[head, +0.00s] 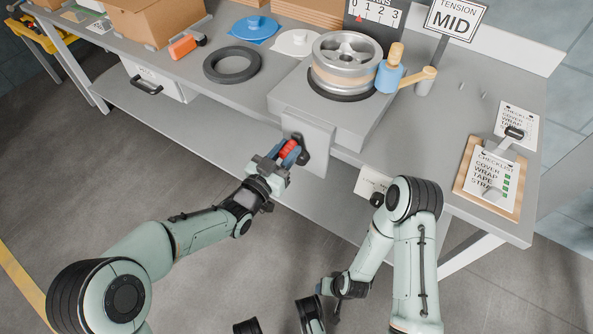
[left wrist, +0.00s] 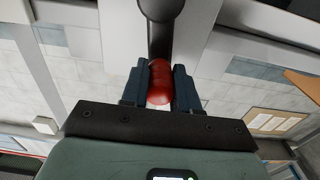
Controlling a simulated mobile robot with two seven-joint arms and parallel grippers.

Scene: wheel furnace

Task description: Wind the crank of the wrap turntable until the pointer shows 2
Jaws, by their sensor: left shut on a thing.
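The wrap turntable is a grey box (head: 290,98) with a silver wheel (head: 345,62) lying flat on top. Its crank has a red grip (head: 289,149) and a dark arm on the grey front plate (head: 318,140). My left gripper (head: 283,158) is shut around the red grip. In the left wrist view the red grip (left wrist: 160,84) sits between the two blue-grey fingers, with the dark crank arm beyond. The dial (head: 378,14) reads 0 to 3, and its red pointer (head: 359,19) is at about 0. My right arm hangs low; its fingers are not clear.
A blue roll with a wooden handle (head: 397,53) stands beside the wheel. A black ring (head: 232,65), orange tool (head: 184,46) and cardboard box (head: 152,18) are left on the bench. A checklist clipboard (head: 465,190) lies at right. Floor before the bench is clear.

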